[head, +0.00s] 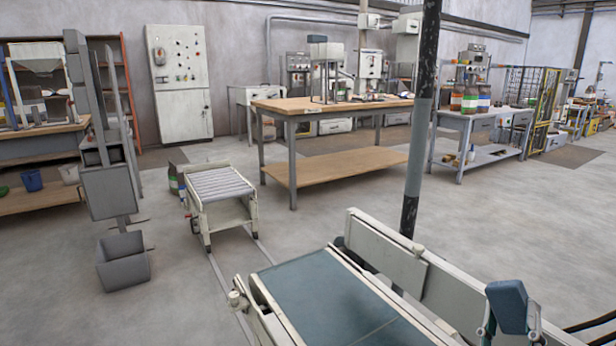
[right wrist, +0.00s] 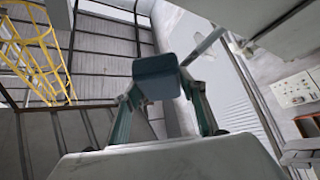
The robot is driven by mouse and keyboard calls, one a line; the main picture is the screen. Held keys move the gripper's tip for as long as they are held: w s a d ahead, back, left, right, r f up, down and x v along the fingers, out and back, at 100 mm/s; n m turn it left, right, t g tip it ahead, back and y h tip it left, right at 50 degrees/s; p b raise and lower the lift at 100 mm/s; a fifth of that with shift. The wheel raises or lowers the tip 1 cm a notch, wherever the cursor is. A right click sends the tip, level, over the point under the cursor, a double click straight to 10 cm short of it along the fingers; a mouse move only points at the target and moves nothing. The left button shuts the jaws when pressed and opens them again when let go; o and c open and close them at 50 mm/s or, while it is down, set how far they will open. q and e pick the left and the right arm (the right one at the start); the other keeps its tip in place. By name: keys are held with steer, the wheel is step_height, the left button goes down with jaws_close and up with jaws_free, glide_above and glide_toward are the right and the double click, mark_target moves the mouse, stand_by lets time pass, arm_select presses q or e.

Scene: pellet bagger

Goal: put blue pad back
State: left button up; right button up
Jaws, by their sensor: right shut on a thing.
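The blue pad (head: 507,304) is a dark blue block with rounded edges, at the lower right of the head view. My right gripper (head: 512,320) is shut on it and holds it up, seemingly above the right side of the conveyor; the exact height is hard to tell. In the right wrist view the pad (right wrist: 158,78) sits between the two green-grey fingertips (right wrist: 161,92), and its broad face covers what is directly behind it. My left gripper is not in view.
A conveyor with a blue-grey belt (head: 335,297) and pale side rails fills the lower middle. A dark-and-grey post (head: 418,130) rises behind it. A small roller cart (head: 222,188) and a wooden-topped workbench (head: 330,106) stand farther back, with open floor between.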

steer(key=s+a+r+n+t+y, duration=0.25)
steer(key=s+a+y, duration=0.3)
steer(key=s, duration=0.45)
steer(key=s+a+r+n+t+y, duration=0.1)
steer(key=s+a+r+n+y, duration=0.1)
steer(key=s+a+n+y, duration=0.65)
arm_select(q)
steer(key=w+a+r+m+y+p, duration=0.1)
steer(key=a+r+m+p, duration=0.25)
steer(key=p, duration=0.95)
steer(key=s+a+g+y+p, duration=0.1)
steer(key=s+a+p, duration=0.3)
steer(key=p, duration=0.5)
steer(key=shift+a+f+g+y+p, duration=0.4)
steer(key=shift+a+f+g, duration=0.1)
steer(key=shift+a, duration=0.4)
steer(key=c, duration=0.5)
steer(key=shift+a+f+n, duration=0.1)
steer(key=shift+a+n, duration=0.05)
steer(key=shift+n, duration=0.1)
arm_select(e)
steer(key=s+d+r+m+h, duration=0.1)
steer(key=r+m, duration=0.1)
steer(key=r, duration=0.3)
steer(key=d+r+m, duration=0.2)
steer(key=r, duration=0.4)
steer(key=shift+s+d+r+m+h, duration=0.25)
steer(key=shift+s+m+h, duration=0.1)
steer(key=shift+m+h, duration=0.05)
